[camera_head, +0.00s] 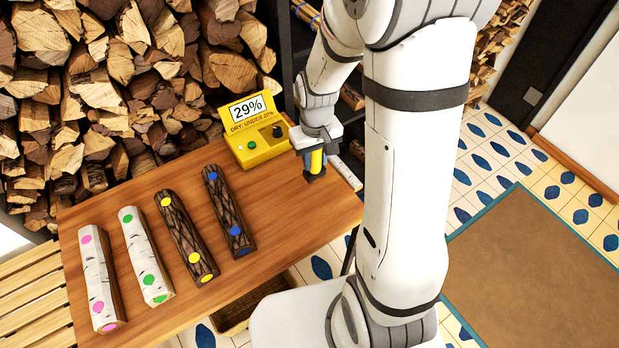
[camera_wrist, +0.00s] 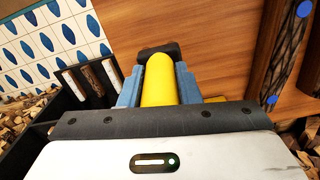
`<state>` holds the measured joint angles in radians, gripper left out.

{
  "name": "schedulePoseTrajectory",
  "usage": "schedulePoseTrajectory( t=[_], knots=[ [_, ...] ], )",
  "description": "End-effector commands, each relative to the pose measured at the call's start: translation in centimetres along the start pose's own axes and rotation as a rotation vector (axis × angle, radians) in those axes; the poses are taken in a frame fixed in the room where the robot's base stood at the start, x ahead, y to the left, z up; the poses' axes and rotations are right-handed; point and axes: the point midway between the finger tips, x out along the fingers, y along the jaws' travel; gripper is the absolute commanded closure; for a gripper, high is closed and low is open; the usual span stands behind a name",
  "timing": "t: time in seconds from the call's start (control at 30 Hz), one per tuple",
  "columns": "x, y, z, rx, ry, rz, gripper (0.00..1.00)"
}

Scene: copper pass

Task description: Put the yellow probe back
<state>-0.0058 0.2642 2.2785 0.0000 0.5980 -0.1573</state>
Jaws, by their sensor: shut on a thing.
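The yellow probe (camera_head: 316,161) is upright between the fingers of my gripper (camera_head: 318,158), over the right part of the wooden table, right of the yellow meter. In the wrist view the yellow probe (camera_wrist: 158,82) lies between the blue finger pads of my gripper (camera_wrist: 160,88), which is shut on it. A small dark piece (camera_head: 314,178) is at the probe's lower end; it also shows in the wrist view (camera_wrist: 160,49). I cannot tell whether it is a holder or part of the probe. The yellow meter (camera_head: 263,149) reads 29%, with "DRY: UNDER 20%" below.
Several dotted logs lie on the table (camera_head: 290,228): pink-dotted (camera_head: 99,280), green-dotted (camera_head: 146,257), yellow-dotted (camera_head: 186,238) and blue-dotted (camera_head: 229,213). Stacked firewood (camera_head: 120,90) stands behind. A slatted bench (camera_head: 35,290) is at left. The table front near the blue-dotted log is clear.

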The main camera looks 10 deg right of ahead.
Motion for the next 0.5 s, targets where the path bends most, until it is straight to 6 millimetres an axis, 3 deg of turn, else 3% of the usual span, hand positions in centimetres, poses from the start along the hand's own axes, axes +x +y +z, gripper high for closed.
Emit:
schedulePoseTrajectory(
  t=[0.3, 0.5],
  knots=[
    [4.5, 0.0, 0.2, -0.002, -0.005, -0.001, 0.93],
    [6.2, 0.0, 0.2, -0.001, -0.003, -0.001, 0.93]
  ],
)
